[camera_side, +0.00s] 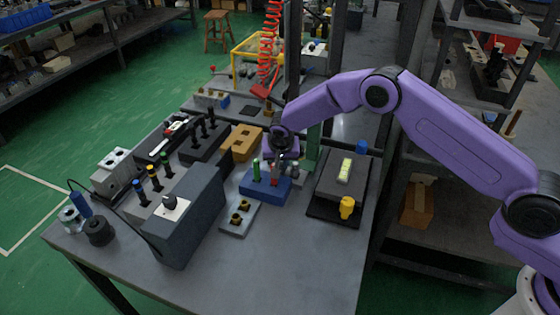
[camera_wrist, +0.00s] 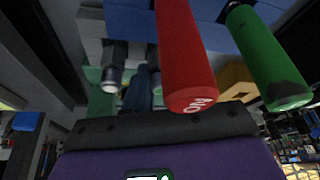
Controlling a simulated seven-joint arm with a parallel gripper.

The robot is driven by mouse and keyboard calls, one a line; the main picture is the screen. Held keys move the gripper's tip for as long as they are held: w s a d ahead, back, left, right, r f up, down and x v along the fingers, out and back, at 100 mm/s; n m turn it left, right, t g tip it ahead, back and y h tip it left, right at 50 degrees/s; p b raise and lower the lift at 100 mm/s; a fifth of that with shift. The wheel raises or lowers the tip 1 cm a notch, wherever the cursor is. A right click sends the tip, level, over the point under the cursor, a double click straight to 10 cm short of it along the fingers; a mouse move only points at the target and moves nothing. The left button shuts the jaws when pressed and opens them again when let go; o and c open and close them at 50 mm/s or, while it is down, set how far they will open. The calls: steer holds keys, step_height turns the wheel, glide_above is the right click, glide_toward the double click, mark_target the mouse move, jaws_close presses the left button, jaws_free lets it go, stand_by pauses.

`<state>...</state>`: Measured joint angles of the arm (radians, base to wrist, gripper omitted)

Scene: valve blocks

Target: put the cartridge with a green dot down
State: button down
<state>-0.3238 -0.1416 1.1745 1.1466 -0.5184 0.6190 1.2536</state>
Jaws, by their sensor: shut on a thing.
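My gripper (camera_side: 282,160) is low, just behind a blue block (camera_side: 266,188) in the side view. It is shut on a cartridge, which is mostly hidden by the gripper and the posts; no green dot shows. The blue block carries a green post (camera_side: 256,170) and a red post (camera_side: 274,180). In the wrist view the red post (camera_wrist: 185,60), marked "NO", and the green post (camera_wrist: 268,60) hang large in front of the blue block (camera_wrist: 128,20). Small grey metal parts (camera_wrist: 112,70) show left of the red post. The fingertips are not clear.
A dark plate with a grey block (camera_side: 345,175) and a yellow knob (camera_side: 347,207) lies to the right. A grey plate with two brass fittings (camera_side: 240,217) is in front. A tan block (camera_side: 242,143) and a dark grey box (camera_side: 185,215) stand left. The front table area is clear.

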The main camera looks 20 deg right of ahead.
steer(key=c, duration=1.3)
jaws_free()
steer(key=shift+o, duration=0.2)
steer(key=v, duration=1.2)
steer(key=shift+s+r, duration=0.1)
